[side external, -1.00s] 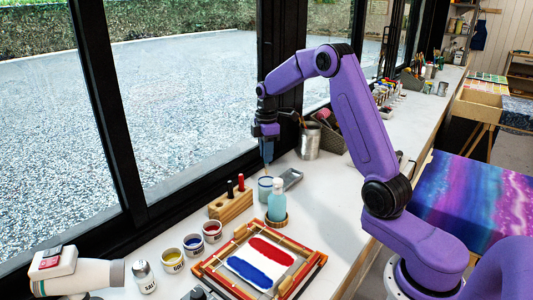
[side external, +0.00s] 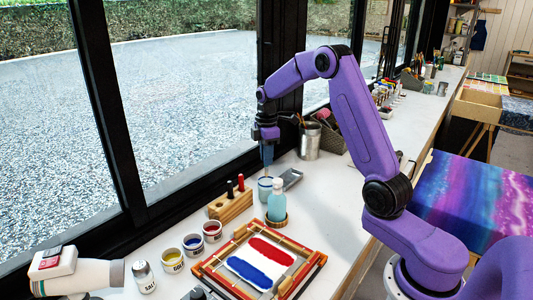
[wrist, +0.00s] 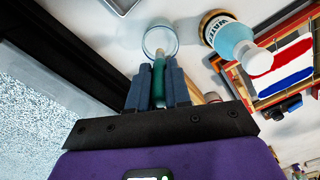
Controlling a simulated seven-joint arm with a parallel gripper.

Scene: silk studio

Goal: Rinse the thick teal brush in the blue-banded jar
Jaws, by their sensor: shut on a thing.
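My gripper (side external: 267,158) is shut on the thick teal brush (wrist: 159,75), whose teal part shows between the fingers in the wrist view. The brush points down toward the jar (side external: 265,189), a small pale-blue-toned jar on the white bench. The jar's round rim (wrist: 147,43) shows just beyond the fingers in the wrist view, and the brush's lower end overlaps it. The brush seems to reach into the jar's mouth; its tip and depth are hard to make out. My gripper is upright above the jar.
A light-blue water bottle (side external: 277,203) stands close right of the jar. A grey tray (side external: 291,178) lies behind it. A wooden brush block (side external: 231,207), paint pots (side external: 193,244) and a framed screen (side external: 309,273) are nearer. A metal can (side external: 309,142) stands behind.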

